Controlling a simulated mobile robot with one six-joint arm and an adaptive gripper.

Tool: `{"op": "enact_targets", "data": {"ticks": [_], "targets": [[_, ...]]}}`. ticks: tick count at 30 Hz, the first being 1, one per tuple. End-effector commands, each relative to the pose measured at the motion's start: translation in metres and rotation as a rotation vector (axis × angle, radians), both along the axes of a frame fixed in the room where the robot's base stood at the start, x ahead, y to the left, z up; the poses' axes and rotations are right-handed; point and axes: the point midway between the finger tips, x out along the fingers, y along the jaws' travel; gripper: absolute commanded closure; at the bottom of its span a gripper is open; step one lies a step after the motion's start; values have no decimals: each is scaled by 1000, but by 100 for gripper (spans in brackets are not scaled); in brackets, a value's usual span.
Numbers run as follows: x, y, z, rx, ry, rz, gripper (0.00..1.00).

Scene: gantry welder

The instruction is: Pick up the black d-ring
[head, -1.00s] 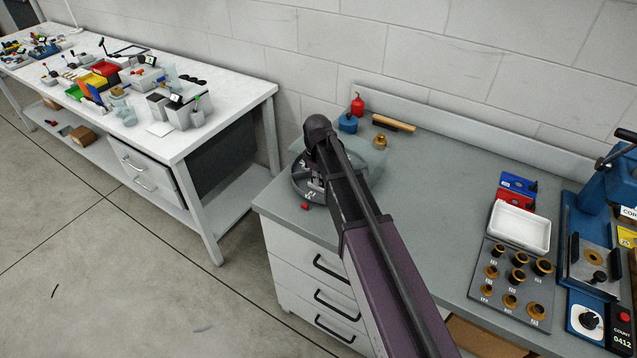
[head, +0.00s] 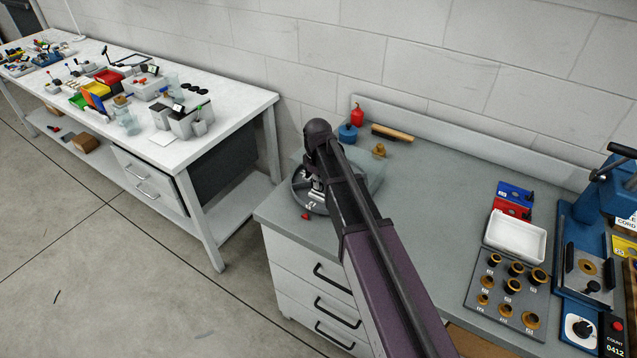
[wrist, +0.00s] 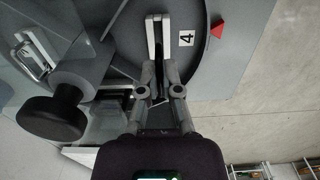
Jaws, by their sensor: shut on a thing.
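My gripper (wrist: 158,35) points down into a round grey sectioned tray (wrist: 215,80), by a compartment labelled 4. Its two fingers are close together, with a narrow dark piece (wrist: 158,58) between them. I take this to be the black d-ring, though the fingers hide most of it and its shape is unclear. In the head view my gripper (head: 317,190) is low at the tray (head: 297,198), partly behind my arm, and the d-ring cannot be made out.
A black knob (wrist: 55,118) on a grey post stands close left of my gripper. A red pointer (wrist: 217,29) sits beside the tray rim. A blue container (head: 347,133), a red bottle (head: 357,114) and a brass piece (head: 379,151) stand behind. The bench middle is clear.

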Motion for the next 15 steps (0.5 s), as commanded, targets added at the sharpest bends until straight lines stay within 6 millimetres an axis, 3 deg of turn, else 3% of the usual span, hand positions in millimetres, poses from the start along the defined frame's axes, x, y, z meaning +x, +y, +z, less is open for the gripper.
{"op": "enact_targets", "data": {"ticks": [1,15], "targets": [[0,0,10,0,0,0,100],[-107,-29,16,0,0,0,100]]}}
